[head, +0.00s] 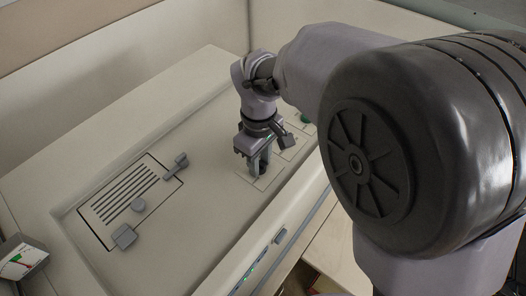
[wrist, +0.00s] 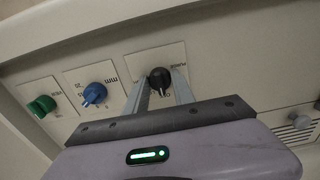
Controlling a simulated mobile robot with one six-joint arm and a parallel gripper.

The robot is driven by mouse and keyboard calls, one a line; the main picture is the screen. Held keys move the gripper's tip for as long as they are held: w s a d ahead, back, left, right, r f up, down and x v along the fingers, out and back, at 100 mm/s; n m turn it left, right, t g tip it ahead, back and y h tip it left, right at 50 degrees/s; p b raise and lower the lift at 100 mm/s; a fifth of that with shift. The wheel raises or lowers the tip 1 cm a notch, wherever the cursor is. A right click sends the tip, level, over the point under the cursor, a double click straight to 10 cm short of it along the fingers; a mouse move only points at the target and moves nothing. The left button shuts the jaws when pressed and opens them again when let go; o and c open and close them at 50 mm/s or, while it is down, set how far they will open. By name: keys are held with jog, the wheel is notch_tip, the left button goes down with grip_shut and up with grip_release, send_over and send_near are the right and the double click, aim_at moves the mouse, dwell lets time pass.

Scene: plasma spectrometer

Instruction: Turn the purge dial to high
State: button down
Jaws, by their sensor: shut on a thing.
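The purge dial is a black knob (wrist: 160,80) on a white label plate at the centre of the wrist view. Lettering on its plate is partly readable but blocked by my fingers. My gripper (wrist: 158,92) has one finger on each side of the black knob and is shut on it. In the head view my gripper (head: 258,170) points down at the panel, and the knob is hidden behind the fingers.
In the wrist view a blue knob (wrist: 95,94) and a green knob (wrist: 42,106) sit left of the black one. The head view shows a slotted vent plate (head: 127,196) with grey latches, a gauge (head: 20,262) at lower left, and bare panel between.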

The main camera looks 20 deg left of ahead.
jog(key=shift+m, duration=0.3)
jog(key=m+b, duration=0.2)
jog(key=m, duration=0.1)
jog(key=shift+m, duration=0.4)
jog(key=m+b, duration=0.1)
jog(key=m, duration=0.3)
jog(key=shift+m+b, duration=0.3)
jog(key=shift+b, duration=0.1)
jog(key=m+b, duration=0.1)
jog(key=m, duration=0.3)
jog(key=shift+b, duration=0.4)
jog(key=m+b, duration=0.1)
jog(key=m, duration=0.3)
jog(key=shift+m+b, duration=0.3)
jog(key=shift+m, duration=0.3)
jog(key=c, duration=1.1)
grip_release()
jog(key=shift+o, duration=0.2)
